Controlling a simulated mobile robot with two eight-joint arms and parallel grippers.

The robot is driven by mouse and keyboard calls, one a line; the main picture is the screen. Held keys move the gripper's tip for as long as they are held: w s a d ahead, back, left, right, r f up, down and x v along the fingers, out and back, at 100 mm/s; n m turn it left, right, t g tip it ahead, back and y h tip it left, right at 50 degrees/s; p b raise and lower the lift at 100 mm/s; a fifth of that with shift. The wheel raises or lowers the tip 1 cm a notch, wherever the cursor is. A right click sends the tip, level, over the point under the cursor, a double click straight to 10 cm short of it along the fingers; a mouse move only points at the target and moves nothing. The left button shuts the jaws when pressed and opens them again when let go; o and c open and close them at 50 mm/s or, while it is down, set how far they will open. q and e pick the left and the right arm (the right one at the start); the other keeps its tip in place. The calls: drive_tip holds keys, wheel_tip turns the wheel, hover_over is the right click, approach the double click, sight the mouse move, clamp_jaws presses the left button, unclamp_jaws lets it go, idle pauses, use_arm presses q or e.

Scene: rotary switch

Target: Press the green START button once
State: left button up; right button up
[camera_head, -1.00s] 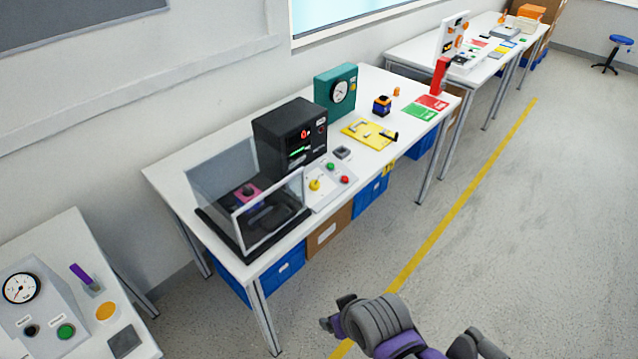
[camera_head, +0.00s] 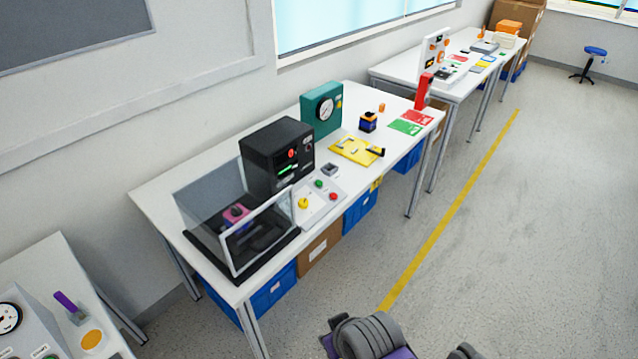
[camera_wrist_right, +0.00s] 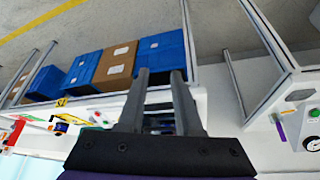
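A small green button (camera_head: 319,183) sits on a white control panel (camera_head: 318,202) on the middle table, with a yellow knob (camera_head: 303,203) and a red button (camera_head: 333,196) beside it. Another green button (camera_head: 50,357) is on a grey gauge box at the lower left, cut by the picture edge. I cannot read the labels on either. My right gripper (camera_wrist_right: 160,78) shows in the right wrist view with its two fingers apart and nothing between them. It is away from both green buttons. My left gripper is not in view.
A black machine (camera_head: 277,157) and a clear-walled enclosure (camera_head: 240,215) stand beside the white panel. A teal gauge box (camera_head: 321,110) and a yellow plate (camera_head: 357,150) are further along. Blue bins (camera_head: 268,292) sit under the table. The floor at right is open.

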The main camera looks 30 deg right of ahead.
clamp_jaws()
idle(1.3)
